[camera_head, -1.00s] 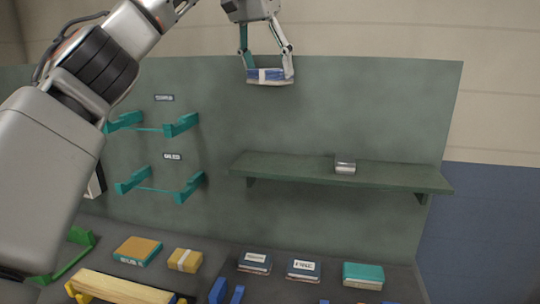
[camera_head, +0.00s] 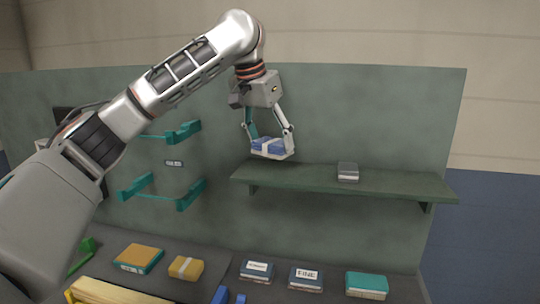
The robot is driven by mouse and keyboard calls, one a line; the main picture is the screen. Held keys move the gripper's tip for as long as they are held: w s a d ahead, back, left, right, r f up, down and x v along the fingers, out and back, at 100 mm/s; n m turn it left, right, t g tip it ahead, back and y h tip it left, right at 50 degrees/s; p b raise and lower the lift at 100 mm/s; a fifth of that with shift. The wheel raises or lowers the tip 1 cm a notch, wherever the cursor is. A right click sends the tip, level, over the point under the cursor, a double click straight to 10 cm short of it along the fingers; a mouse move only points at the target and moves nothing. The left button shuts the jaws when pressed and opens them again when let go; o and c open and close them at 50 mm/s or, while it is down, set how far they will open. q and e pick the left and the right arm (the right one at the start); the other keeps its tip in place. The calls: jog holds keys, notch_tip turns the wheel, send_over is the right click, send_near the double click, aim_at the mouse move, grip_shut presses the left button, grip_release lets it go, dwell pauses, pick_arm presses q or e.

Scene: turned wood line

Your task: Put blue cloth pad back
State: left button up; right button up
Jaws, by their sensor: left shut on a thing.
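The blue cloth pad (camera_head: 268,147) has a white band around it and hangs in my left gripper (camera_head: 270,142). The gripper points down and its fingers are shut on the pad's two ends. The pad is just above the left part of the green wall shelf (camera_head: 300,177), with a small gap seeming to show below it. Whether it is directly over the shelf or in front of it I cannot tell. My right gripper is not in view.
A grey block (camera_head: 347,172) sits mid-shelf. Teal brackets (camera_head: 160,190) are on the panel at left. Below lie an orange-topped pad (camera_head: 139,258), a yellow pad (camera_head: 186,268), dark labelled pads (camera_head: 306,279) and a teal pad (camera_head: 367,285). The shelf's right part is clear.

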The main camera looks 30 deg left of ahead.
aim_at(267, 143)
pick_arm(q)
jog(key=shift+f, duration=2.05)
jog(key=shift+f, duration=0.1)
jog(key=o, duration=1)
jog(key=shift+r, duration=0.45)
jog(key=v, duration=1.1)
jog(key=shift+s+r, duration=0.15)
